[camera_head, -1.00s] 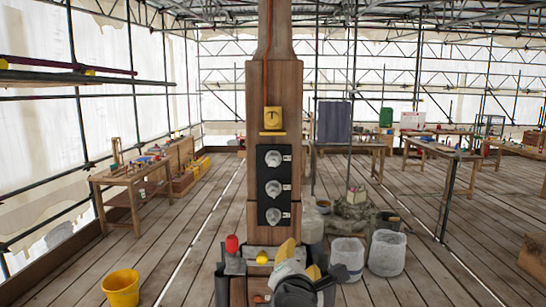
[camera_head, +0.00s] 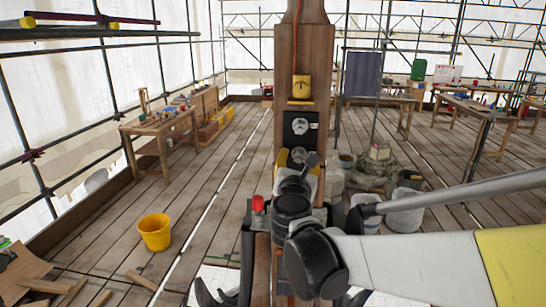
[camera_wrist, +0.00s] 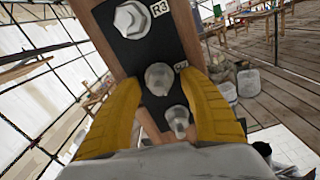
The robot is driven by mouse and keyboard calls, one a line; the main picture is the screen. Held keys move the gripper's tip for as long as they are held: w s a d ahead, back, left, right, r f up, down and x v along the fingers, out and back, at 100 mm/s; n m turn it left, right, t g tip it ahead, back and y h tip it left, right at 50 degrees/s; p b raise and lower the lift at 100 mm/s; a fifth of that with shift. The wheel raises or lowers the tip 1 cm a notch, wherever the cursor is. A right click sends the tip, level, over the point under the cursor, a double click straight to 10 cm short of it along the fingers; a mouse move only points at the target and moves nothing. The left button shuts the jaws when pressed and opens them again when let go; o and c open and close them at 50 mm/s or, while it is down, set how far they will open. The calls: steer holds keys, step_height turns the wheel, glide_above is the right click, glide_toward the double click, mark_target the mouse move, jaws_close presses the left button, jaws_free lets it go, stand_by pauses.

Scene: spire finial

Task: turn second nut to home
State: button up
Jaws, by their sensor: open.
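A dark panel (camera_head: 287,133) on the wooden post (camera_head: 305,61) carries three grey hex nuts in a column. In the wrist view the top nut (camera_wrist: 131,19) has an R3 label beside it. The second nut (camera_wrist: 159,78) is in the middle, its label partly covered by a finger. The bottom nut (camera_wrist: 178,118) is below it. My gripper (camera_wrist: 161,84) is open, its yellow fingers spread to either side of the second nut, with no contact visible. In the head view my arm hides the bottom nut and partly covers the second nut (camera_head: 298,155).
A yellow box (camera_head: 302,87) is mounted above the panel. A red-topped object (camera_head: 258,204) stands low by the post. A yellow bucket (camera_head: 154,232) is on the floor at left. Pale buckets (camera_head: 405,208) stand behind my arm at right. A workbench (camera_head: 157,130) is further back left.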

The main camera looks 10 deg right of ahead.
steer(key=shift+w+d, duration=0.1)
steer(key=shift+w, duration=0.3)
steer(key=shift+s, duration=0.1)
jaws_close()
